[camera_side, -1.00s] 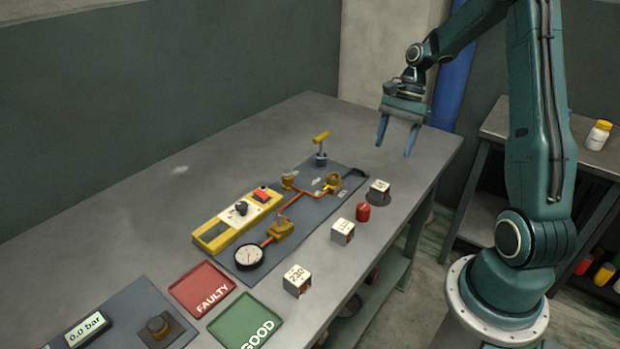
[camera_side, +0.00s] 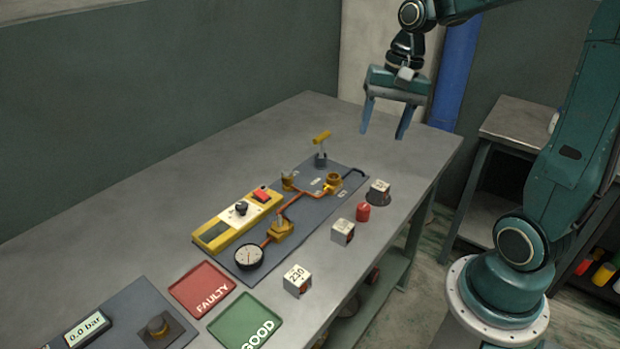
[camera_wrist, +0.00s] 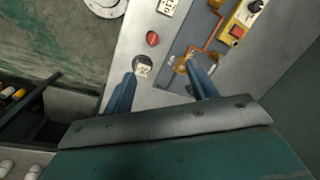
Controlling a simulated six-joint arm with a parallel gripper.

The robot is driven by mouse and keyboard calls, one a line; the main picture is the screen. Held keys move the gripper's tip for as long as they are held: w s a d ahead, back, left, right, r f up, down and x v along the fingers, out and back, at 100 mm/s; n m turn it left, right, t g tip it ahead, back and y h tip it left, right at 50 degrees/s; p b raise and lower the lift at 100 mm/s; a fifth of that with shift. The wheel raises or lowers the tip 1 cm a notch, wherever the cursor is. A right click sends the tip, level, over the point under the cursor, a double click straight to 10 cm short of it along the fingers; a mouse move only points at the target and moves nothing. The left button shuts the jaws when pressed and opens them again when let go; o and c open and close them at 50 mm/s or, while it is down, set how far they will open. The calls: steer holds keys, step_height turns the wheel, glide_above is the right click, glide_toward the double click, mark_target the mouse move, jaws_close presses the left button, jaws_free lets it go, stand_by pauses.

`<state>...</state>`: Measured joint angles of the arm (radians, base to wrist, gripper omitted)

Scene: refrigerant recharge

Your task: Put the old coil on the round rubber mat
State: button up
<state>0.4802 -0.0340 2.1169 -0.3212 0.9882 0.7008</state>
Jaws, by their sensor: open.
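My gripper (camera_side: 383,135) is open and empty, raised above the far end of the bench, apart from the coil.
Red FAULTY (camera_side: 203,289) and green GOOD (camera_side: 246,322) trays lie nearer.

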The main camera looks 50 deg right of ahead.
steer(key=s+a+r+n+t+h, duration=0.1)
steer(key=s+a+r+n+t, duration=0.3)
steer(key=s+a+n, duration=0.5)
steer(key=s+n, duration=0.1)
steer(key=s, duration=0.2)
steer(key=shift+a, duration=0.25)
